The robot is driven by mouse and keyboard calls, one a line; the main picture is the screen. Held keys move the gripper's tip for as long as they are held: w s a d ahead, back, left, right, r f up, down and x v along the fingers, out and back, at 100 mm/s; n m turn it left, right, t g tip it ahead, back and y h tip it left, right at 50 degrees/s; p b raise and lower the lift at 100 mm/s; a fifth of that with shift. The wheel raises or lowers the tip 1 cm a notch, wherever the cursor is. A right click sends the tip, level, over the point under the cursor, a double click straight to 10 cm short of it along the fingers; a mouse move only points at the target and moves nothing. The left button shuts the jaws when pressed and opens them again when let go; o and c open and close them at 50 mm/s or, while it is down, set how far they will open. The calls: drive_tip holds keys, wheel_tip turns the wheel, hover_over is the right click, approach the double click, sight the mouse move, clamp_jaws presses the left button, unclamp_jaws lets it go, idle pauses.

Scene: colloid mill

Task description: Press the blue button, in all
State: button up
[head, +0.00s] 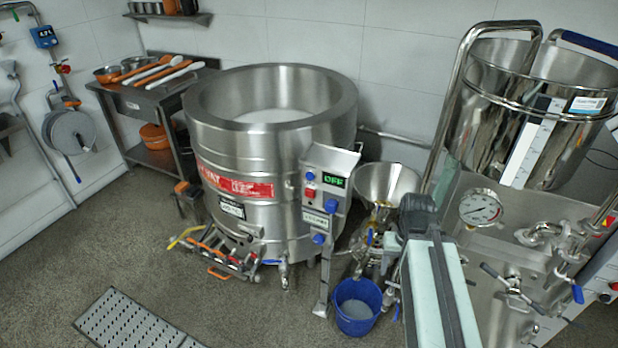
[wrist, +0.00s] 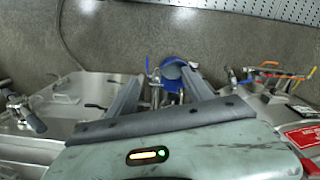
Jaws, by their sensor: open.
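A control post (head: 325,190) stands in front of the steel vat and carries a green display reading OFF. On it are a small blue button (head: 310,176), a red button (head: 309,193), a larger blue knob-like control (head: 331,206) and a lower blue part (head: 319,239). I cannot tell the exact shape of the blue controls. In the wrist view my gripper (wrist: 160,78) is open, with two grey fingers apart and nothing seen held between them. In the head view my arm is right of the post, and the fingers are not clearly visible. The blue controls cannot be made out in the wrist view.
The steel vat (head: 215,140) fills the centre. A blue bucket (head: 357,304) stands on the floor near the post's foot, below a steel funnel (head: 385,185). A machine with a pressure gauge (head: 480,208) is close on the right.

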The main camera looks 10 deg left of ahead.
clamp_jaws()
idle(1.5)
